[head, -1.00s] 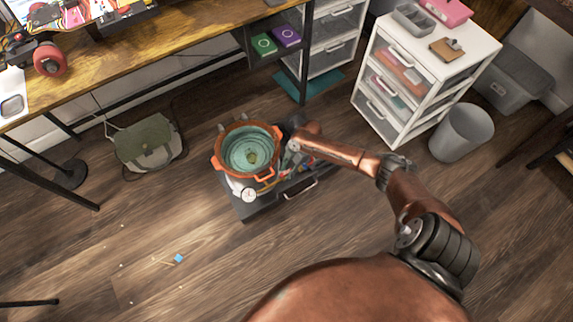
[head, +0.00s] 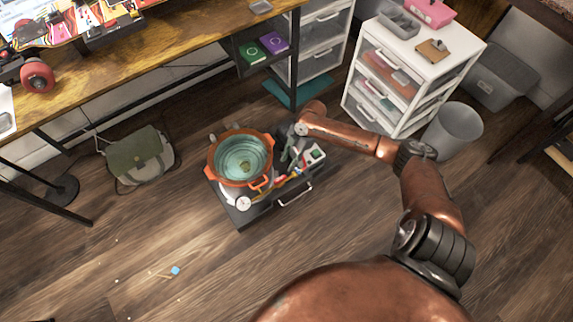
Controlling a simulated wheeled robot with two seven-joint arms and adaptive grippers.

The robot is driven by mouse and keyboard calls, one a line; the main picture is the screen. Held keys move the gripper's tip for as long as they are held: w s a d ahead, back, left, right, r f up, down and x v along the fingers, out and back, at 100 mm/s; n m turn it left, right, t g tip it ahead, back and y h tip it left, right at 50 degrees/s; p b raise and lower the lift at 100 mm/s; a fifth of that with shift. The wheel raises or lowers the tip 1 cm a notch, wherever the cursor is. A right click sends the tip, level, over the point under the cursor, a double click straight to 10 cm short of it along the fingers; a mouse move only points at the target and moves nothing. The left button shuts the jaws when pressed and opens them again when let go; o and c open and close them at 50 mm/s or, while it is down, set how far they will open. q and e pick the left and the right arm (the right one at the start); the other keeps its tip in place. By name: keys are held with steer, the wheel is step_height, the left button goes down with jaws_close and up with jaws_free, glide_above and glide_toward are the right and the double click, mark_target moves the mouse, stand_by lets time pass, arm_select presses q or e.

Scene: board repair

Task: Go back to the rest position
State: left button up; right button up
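My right arm comes in from the lower right and bends over the dark toolbox (head: 243,220) on the floor. My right gripper (head: 287,152) points down at the toolbox's back right side, just right of the orange pot (head: 212,170). Its fingers are small and dark against the tools, so I cannot tell whether they are open or shut, or whether they touch anything. My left gripper is out of view.
A white drawer unit (head: 390,75) and a grey bin (head: 455,130) stand at the right. A wooden desk (head: 180,40) runs along the back. A green bag (head: 140,155) lies at the left. A blue piece (head: 175,270) lies on open floor in front.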

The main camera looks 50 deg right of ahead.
stand_by(0.6)
